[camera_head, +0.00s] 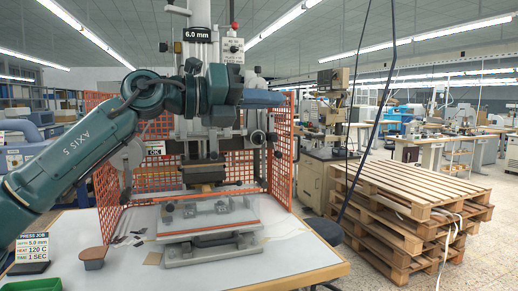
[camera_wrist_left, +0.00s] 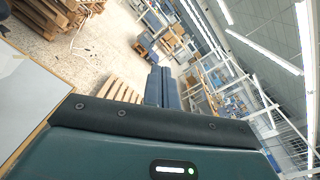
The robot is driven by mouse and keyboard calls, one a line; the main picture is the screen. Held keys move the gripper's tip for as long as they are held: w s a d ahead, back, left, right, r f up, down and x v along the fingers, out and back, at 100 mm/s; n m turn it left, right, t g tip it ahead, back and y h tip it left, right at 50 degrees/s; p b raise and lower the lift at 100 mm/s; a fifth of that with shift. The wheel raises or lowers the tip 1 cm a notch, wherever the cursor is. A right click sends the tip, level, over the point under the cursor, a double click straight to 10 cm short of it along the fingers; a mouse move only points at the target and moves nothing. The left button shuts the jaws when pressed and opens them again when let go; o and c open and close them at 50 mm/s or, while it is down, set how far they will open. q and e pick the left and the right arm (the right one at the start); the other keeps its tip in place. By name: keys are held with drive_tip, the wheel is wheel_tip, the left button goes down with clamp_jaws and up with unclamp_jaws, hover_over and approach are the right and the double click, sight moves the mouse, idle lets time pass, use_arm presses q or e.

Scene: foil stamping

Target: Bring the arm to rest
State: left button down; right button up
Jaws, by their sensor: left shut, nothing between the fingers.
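My left arm (camera_head: 75,148) comes in from the left, raised in front of the press (camera_head: 201,130). My left gripper (camera_head: 280,98) points right at the height of the press's upper part, clear of the table. Its blue-grey fingers are shut with nothing between them. They also show together in the left wrist view (camera_wrist_left: 162,80). The arm and gripper hide part of the press column. Below, the press bed with its clamp plate (camera_head: 210,217) stands on the white table (camera_head: 290,262). My right gripper is not in view.
An orange mesh guard (camera_head: 283,160) surrounds the press. A dark cable (camera_head: 371,130) hangs right of the gripper. Stacked pallets (camera_head: 420,190) stand on the floor at right.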

use_arm(q)
drive_tip(key=s+a+f+n+t+y+p, duration=0.15)
drive_tip(key=f+n+t, duration=0.25)
drive_tip(key=f+n, duration=0.65)
drive_tip(key=a+f+n+t+y, duration=0.2)
drive_tip(key=f+n+t, duration=0.2)
drive_tip(key=f+n, duration=0.7)
drive_tip(key=s+a+f+n+t+y+p, duration=0.15)
drive_tip(key=f+n+t, duration=0.4)
drive_tip(key=f, duration=0.95)
drive_tip(key=s+a+f+n+g+y, duration=0.2)
drive_tip(key=s+a+f+n+g, duration=0.1)
drive_tip(key=s+f, duration=0.4)
drive_tip(key=s+a+f+n+g+y, duration=0.3)
drive_tip(key=s+a+f+n, duration=0.1)
drive_tip(key=s+f, duration=0.4)
drive_tip(key=s+a+f+n+g+y, duration=0.3)
drive_tip(key=s+f+n, duration=0.3)
drive_tip(key=s+f, duration=0.2)
wheel_tip(320, 180, down, 2)
drive_tip(key=shift+a+f, duration=0.1)
drive_tip(key=shift+a, duration=0.15)
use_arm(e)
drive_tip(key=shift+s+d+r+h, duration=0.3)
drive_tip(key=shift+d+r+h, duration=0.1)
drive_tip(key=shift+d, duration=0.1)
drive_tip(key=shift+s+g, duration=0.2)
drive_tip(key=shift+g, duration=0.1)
